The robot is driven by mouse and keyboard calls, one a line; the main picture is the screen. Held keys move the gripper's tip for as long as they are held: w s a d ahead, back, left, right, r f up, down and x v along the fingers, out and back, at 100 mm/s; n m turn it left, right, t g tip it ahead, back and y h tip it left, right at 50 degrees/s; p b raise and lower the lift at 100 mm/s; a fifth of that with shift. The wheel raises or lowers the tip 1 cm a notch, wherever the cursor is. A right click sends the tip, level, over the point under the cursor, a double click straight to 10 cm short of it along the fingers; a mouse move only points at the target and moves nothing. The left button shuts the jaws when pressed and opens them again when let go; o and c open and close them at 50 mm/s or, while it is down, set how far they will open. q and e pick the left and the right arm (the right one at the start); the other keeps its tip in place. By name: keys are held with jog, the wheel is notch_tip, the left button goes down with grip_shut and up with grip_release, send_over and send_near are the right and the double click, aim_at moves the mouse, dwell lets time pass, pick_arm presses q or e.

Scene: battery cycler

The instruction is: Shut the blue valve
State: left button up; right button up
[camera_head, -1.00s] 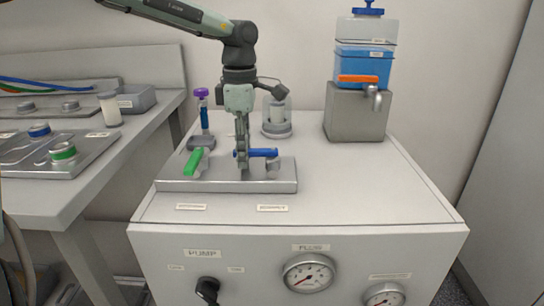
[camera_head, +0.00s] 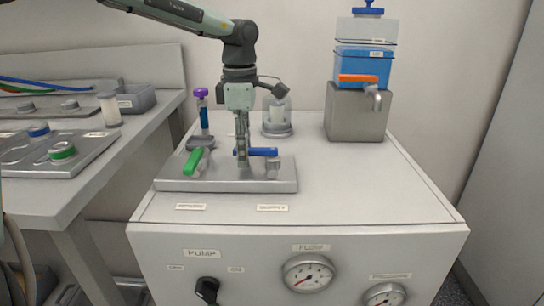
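The blue valve (camera_head: 264,152) has a blue lever handle lying sideways, left to right, on a grey metal plate (camera_head: 230,185) on top of the white pump cabinet. My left gripper (camera_head: 242,160) points straight down at the left end of the blue handle, with its fingers in front of part of it. The fingers look close together, but whether they grip the handle cannot be told. A green valve handle (camera_head: 194,160) stands at the left on the same plate, turned toward the front. My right gripper is not in view.
A blue tank on a grey block (camera_head: 356,113) with an orange-handled tap stands at the back right. A glass jar (camera_head: 277,112) and a purple-capped tube (camera_head: 204,115) stand behind the plate. The cabinet top (camera_head: 370,185) at right is clear.

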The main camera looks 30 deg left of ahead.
pick_arm(q)
notch_tip(320, 180, up, 5)
jog(key=p, duration=0.3)
jog(key=shift+w+r, duration=0.1)
jog(key=shift+r, duration=0.05)
jog(key=shift+a+r+p, duration=0.1)
jog(key=shift+r+p, duration=0.25)
jog(key=shift+r, duration=1)
